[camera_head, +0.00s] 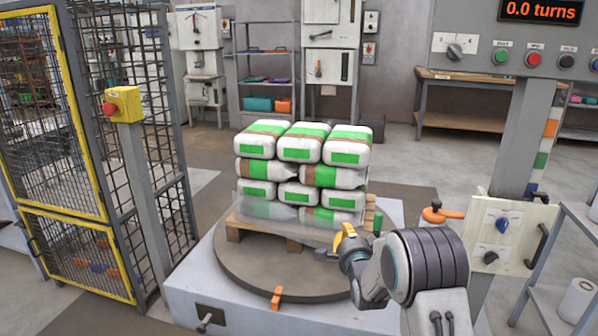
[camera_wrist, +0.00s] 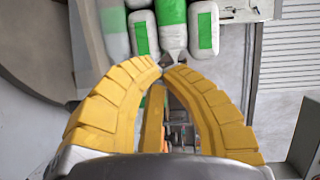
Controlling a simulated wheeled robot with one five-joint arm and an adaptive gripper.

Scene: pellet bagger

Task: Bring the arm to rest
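My arm reaches in from the lower right of the head view. My gripper (camera_head: 342,232) has yellow fingers and hangs beside the front right of the loaded pallet (camera_head: 236,229). In the wrist view the fingers of my gripper (camera_wrist: 167,66) curve together and their tips nearly meet; I see nothing clearly held between them. White bags with green and brown bands (camera_head: 302,148) are stacked on the pallet. Clear film (camera_head: 265,213) covers the lowest layer in front. Bag ends (camera_wrist: 205,28) show just beyond the fingertips in the wrist view.
The pallet stands on a round turntable (camera_head: 265,272) with an orange marker (camera_head: 277,298). A mesh fence (camera_head: 60,130) and red stop button post (camera_head: 123,105) stand left. A control panel (camera_head: 520,50), reading 0.0 turns, and a lever box (camera_head: 500,235) stand right. A shelf (camera_head: 565,255) is at far right.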

